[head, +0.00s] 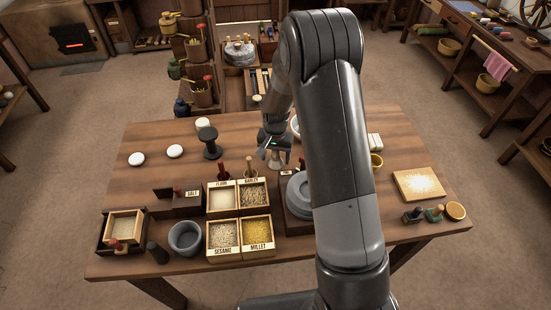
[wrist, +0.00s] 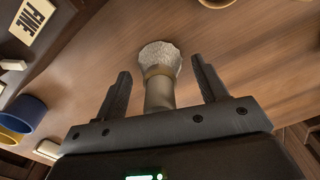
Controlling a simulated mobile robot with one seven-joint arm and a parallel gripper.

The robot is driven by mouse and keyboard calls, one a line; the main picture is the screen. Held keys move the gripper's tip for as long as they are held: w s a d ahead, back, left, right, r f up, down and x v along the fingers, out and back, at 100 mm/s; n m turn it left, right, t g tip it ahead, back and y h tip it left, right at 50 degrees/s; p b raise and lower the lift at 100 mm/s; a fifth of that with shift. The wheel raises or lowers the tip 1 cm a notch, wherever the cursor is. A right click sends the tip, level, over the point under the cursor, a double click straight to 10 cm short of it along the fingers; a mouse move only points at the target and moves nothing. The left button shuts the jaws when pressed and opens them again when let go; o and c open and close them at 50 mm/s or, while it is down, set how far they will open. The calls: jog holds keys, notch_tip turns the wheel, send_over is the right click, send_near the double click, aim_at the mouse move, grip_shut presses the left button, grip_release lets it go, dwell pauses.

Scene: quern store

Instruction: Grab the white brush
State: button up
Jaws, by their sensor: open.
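The white brush (wrist: 160,60) has a pale bristle head, a tan band and a light handle. In the wrist view it lies between the two fingers of my gripper (wrist: 161,72), with a gap on each side. My gripper is open, and its body hides the lower end of the handle. In the head view, my gripper (head: 276,148) is low over the middle of the table, and a small pale part of the brush (head: 276,162) shows just beneath it.
The wooden table (head: 340,130) holds a grey quern (head: 299,190), labelled grain boxes (head: 240,239), a black spool (head: 209,143) and a flour-dusted board (head: 420,184). A stone mortar (head: 185,238) stands at the front left.

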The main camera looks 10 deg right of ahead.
jog(key=c, duration=1.1)
jog(key=shift+o, duration=0.2)
jog(key=shift+r, duration=0.1)
